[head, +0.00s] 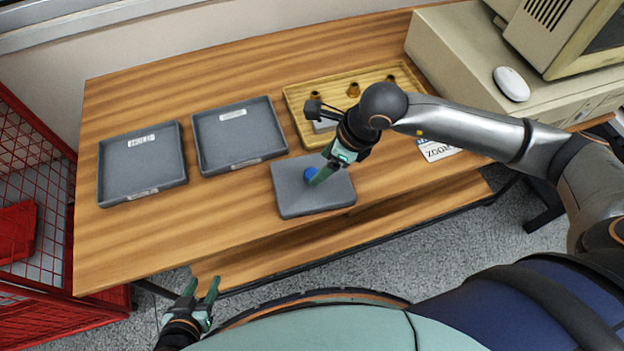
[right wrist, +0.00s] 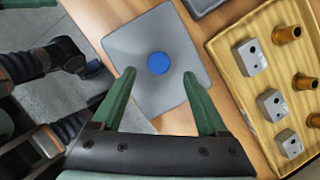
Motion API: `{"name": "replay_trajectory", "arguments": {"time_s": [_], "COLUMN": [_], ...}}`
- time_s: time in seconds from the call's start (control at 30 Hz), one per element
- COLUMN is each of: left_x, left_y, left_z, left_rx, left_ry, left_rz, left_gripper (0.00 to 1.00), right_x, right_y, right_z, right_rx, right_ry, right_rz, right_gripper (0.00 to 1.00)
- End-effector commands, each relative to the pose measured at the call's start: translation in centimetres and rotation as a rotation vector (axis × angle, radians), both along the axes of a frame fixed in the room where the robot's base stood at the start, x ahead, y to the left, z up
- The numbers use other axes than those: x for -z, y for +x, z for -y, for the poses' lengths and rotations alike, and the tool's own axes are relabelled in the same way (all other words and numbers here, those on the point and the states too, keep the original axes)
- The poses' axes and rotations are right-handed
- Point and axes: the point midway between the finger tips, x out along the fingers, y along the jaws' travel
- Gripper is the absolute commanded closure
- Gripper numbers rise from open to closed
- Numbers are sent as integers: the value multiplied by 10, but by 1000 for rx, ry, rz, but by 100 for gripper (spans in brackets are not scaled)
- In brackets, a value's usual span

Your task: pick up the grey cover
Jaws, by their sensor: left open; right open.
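The grey cover (head: 291,197) is a flat rounded square with a blue round knob (head: 311,174) at its middle. It lies on the wooden table near the front edge. My right gripper (head: 322,176) is above the cover at the knob. In the right wrist view the cover (right wrist: 140,40) lies beyond my open right fingers (right wrist: 160,85), with the blue knob (right wrist: 158,63) between and just ahead of the tips. Whether the fingers touch it I cannot tell. My left gripper (head: 201,287) is open and empty, low in front of the table.
Two grey trays (head: 141,192) (head: 238,158) lie to the left on the table (head: 190,225). A wooden tray (head: 296,101) behind holds brass parts and metal blocks. A beige computer (head: 465,70) and white mouse (head: 511,84) are at right. A red mesh cage (head: 45,240) stands at left.

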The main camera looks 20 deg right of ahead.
Motion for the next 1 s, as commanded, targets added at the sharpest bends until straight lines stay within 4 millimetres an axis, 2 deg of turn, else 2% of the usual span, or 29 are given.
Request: {"name": "replay_trajectory", "arguments": {"time_s": [0.23,0.57,1.0], "left_x": [-4,-4,-4], "left_y": [0,1,1], "left_z": [0,0,0], "left_rx": [0,0,0], "left_ry": [0,0,0], "left_rz": [1,1,1], "left_gripper": [50,50,50], "right_x": [32,38,38], "right_y": [8,10,10], "right_z": [-14,-16,-16], "right_rx": [1,-1,0], "right_ry": [2,2,2], "right_rz": [-3,-2,-2], "right_gripper": [23,24,74]}}
